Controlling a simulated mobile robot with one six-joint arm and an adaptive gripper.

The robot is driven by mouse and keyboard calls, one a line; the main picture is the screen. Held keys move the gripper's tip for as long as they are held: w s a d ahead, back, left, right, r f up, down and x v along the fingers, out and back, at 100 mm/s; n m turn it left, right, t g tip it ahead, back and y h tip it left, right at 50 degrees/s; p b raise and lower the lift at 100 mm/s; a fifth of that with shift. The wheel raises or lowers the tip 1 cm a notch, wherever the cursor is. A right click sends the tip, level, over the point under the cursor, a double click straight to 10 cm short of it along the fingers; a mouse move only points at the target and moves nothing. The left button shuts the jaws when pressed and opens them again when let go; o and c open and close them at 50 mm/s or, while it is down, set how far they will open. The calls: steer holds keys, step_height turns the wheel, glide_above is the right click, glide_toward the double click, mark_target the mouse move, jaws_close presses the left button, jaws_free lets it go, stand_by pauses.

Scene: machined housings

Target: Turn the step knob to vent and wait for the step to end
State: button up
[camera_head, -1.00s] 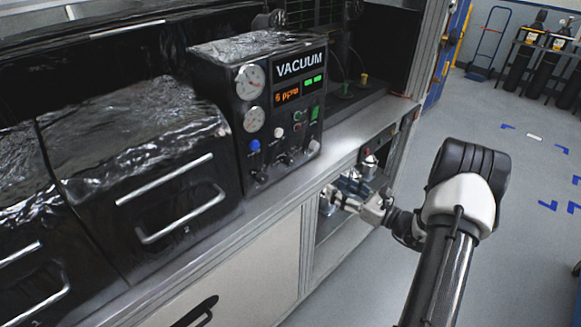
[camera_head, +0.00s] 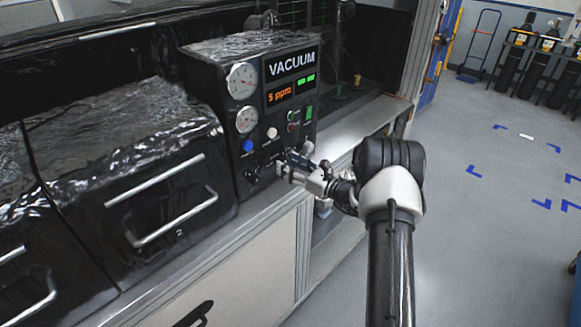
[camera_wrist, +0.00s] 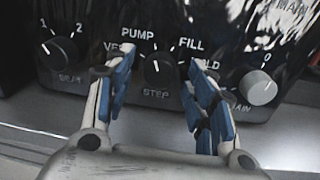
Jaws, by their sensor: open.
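In the wrist view the black STEP knob (camera_wrist: 157,66) is on the panel between my fingertips. The labels read VE..., PUMP, FILL and ...LD; my fingers partly cover the outer two. My gripper (camera_wrist: 161,60) is open, with one blue-padded finger on each side of the knob; I cannot tell whether they touch it. In the head view my gripper (camera_head: 283,168) is at the lower front of the VACUUM panel (camera_head: 290,92) and hides the knob.
A black numbered knob (camera_wrist: 61,55) is left of the STEP knob, and a grey knob (camera_wrist: 258,88) is right of it. The panel has two gauges and an orange display (camera_head: 280,94). The bench edge (camera_head: 262,205) runs just below.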

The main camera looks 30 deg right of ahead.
steer(key=shift+w, duration=0.15)
steer(key=c, duration=1.1)
steer(key=shift+n+b, duration=0.4)
steer(key=n+b, duration=0.3)
steer(key=b, duration=0.1)
steer(key=shift+f+n, duration=0.1)
steer(key=shift+n, duration=0.2)
steer(key=n+b, duration=0.3)
steer(key=b, duration=0.1)
steer(key=shift+a+n+h+b, duration=0.1)
steer(key=shift+n+h+b, duration=0.2)
steer(key=shift+n+b, duration=0.4)
steer(key=shift+r, duration=0.2)
